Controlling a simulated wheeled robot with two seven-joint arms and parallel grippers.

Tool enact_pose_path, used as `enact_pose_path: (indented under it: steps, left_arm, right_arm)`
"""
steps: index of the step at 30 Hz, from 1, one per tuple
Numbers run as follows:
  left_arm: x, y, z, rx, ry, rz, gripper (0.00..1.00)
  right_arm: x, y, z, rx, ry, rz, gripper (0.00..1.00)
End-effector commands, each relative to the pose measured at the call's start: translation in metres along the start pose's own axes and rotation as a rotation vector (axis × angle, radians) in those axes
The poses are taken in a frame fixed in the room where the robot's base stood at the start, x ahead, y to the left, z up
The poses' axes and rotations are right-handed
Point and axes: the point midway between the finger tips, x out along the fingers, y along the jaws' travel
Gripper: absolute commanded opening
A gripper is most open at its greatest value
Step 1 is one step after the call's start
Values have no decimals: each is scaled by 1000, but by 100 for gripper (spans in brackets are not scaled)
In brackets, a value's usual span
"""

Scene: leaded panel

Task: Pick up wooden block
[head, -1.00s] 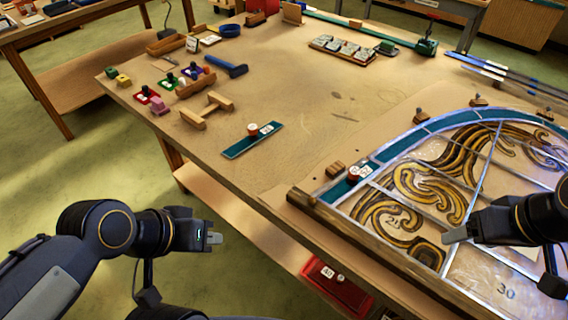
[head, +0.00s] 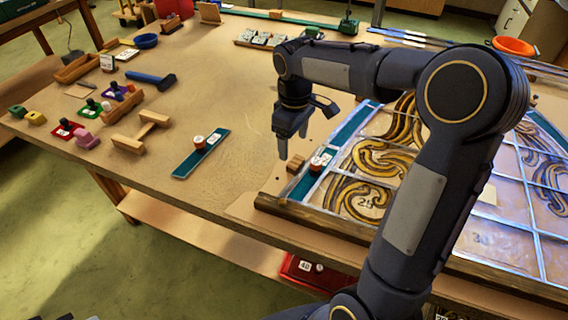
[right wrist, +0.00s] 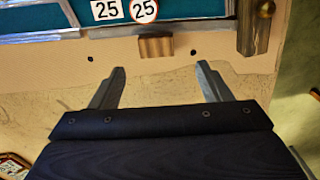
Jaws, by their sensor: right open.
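A small wooden block (head: 296,164) lies on the table against the near-left corner of the leaded panel (head: 372,158). In the right wrist view the block (right wrist: 156,47) is just beyond the fingertips, roughly centred between them and touching the panel's edge. My right gripper (head: 293,148) points down close by the block, open and empty. In the right wrist view its two fingers (right wrist: 160,68) are spread wide, with bare table between them. My left gripper is not visible in the head view.
A wooden rail (head: 330,222) runs along the panel's near edge. A teal strip with a round knob (head: 202,150) lies to the left.

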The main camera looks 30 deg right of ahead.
Motion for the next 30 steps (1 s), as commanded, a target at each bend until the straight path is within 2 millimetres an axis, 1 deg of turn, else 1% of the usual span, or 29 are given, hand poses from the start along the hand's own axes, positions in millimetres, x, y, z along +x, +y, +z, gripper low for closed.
enact_pose_path:
  steps: [1, 5, 10, 13, 16, 23, 30]
  left_arm:
    - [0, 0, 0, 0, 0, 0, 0]
    - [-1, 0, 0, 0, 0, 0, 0]
    - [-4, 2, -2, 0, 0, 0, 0]
    - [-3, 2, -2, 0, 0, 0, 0]
    - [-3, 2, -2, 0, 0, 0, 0]
    - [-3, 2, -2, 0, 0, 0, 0]
    - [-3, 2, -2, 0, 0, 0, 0]
  right_arm:
    - [7, 0, 1, 1, -4, -2, 71]
    - [21, 1, 2, 2, -3, -2, 71]
    - [47, 4, 6, 3, -5, -5, 71]
    - [60, 4, 5, 1, -3, -2, 71]
    - [66, 4, 5, 1, -2, -2, 71]
    - [67, 4, 5, 2, 0, -1, 71]
    - [66, 4, 5, 2, 0, -1, 40]
